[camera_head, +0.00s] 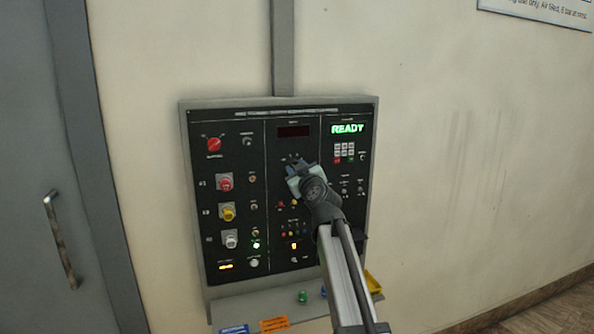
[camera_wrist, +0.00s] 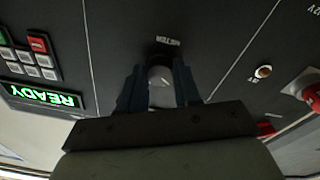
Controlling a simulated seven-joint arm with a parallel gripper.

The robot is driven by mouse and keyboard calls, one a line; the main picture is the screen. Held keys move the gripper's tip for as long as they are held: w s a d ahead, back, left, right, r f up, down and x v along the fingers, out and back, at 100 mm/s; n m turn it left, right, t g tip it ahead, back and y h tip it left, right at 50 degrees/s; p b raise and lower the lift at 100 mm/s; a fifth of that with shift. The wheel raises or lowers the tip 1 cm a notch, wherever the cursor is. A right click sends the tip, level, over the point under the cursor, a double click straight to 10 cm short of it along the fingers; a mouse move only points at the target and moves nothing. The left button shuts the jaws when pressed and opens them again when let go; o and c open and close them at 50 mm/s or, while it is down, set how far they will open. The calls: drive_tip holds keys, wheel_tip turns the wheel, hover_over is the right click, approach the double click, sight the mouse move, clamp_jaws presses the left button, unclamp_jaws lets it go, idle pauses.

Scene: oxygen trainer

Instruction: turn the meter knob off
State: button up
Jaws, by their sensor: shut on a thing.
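The meter knob (camera_wrist: 160,78) is a pale, rounded piece between my gripper's two dark fingers in the wrist view. A small white label, seen upside down, is printed on the black panel just beyond it. My gripper (camera_wrist: 160,88) is shut on the knob, with one finger on each side. In the head view my gripper (camera_head: 296,170) is at the middle section of the panel (camera_head: 318,220), below a dark display window (camera_head: 293,131). The knob itself is hidden there behind my gripper. Which way the knob points cannot be told.
A green READY display (camera_head: 347,128) and a keypad (camera_head: 344,152) are to the right. Red (camera_head: 224,183), yellow (camera_head: 227,212) and white (camera_head: 230,239) knobs line the left section. A ledge (camera_head: 260,310) with small coloured items juts out below. A door handle (camera_head: 60,240) is far left.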

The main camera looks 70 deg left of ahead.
idle(0.4)
drive_tip(key=o, duration=1.1)
drive_tip(key=shift+c, duration=0.2)
drive_tip(key=d+f, duration=0.1)
drive_tip(key=d, duration=1.2)
drive_tip(key=shift+d, duration=0.4)
